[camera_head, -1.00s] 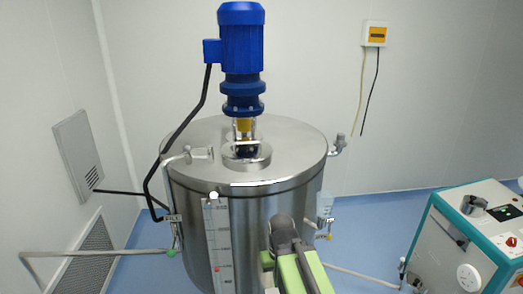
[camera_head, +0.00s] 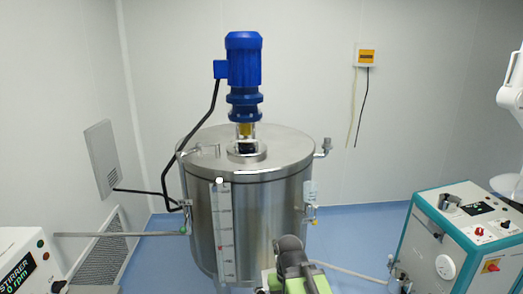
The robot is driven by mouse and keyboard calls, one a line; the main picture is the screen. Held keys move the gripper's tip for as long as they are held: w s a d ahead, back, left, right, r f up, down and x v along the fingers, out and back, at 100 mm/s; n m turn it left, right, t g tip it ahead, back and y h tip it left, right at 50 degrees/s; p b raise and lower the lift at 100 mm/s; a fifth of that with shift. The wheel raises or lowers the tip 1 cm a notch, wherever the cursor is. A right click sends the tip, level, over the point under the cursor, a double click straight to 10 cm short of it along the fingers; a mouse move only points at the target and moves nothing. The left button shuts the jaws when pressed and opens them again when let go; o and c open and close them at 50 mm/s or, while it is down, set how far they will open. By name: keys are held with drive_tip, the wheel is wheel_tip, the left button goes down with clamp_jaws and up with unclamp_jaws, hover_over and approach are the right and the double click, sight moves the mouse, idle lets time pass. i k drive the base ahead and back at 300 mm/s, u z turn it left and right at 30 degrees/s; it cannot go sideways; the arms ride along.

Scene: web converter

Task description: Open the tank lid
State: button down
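The steel tank (camera_head: 199,215) stands upright in the middle of the view. Its round, flat metal lid (camera_head: 285,148) lies closed on top. A blue stirrer motor (camera_head: 243,62) stands upright at the lid's middle on a collar (camera_head: 246,153). A bent metal pipe fitting (camera_head: 200,151) rises at the lid's left side. Green and dark grey parts of my arm show at the bottom, in front of the tank and well below the lid. They hide part of the tank's lower front. I cannot make out my gripper's fingertips or anything held.
A white stirrer display unit (camera_head: 28,262) stands at the lower left. A white and teal machine (camera_head: 440,240) with knobs stands at the right. A hose (camera_head: 110,234) runs from the left to the tank. Blue floor (camera_head: 345,222) shows between the tank and the right machine.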

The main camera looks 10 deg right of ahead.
sight(243, 148)
drive_tip(key=u, duration=0.2)
drive_tip(key=i, duration=0.9)
drive_tip(key=u, duration=2.4)
drive_tip(key=k, duration=1.75)
drive_tip(key=z, duration=0.75)
drive_tip(key=i, duration=0.65)
